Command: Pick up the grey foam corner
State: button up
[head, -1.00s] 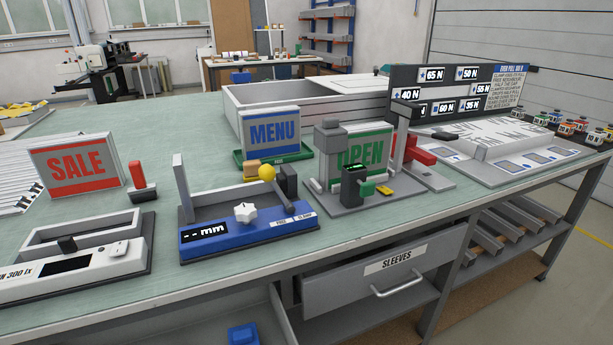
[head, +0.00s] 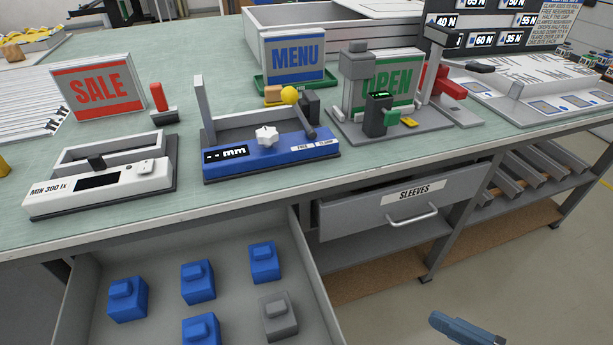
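The grey foam corner (head: 277,318) is a small block with a raised knob on top. It lies in the open drawer (head: 84,303) below the bench, at the right side near the drawer's right wall. Several blue foam corners (head: 264,262) lie in the same drawer, behind and to the left of it. Nothing covers the grey one in the head view. A blue-grey part (head: 465,330) juts in at the bottom edge, right of the drawer. It may be my gripper, but its fingers cannot be made out. It is clear of the grey foam corner.
The bench top (head: 225,190) overhangs the drawer's back. A blue measuring device (head: 262,155) and a white light-meter unit (head: 100,182) stand near its front edge. A drawer labelled SLEEVES (head: 400,200) is right of the open drawer. Floor at lower right is mostly clear.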

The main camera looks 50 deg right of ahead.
aim_at(280, 323)
jog(key=i+j+z, duration=0.2)
jog(key=j+z, duration=0.15)
jog(key=j, duration=1.1)
jog(key=j+z, duration=0.3)
jog(key=j, duration=1.15)
jog(key=l+u, duration=0.1)
jog(key=i, duration=0.05)
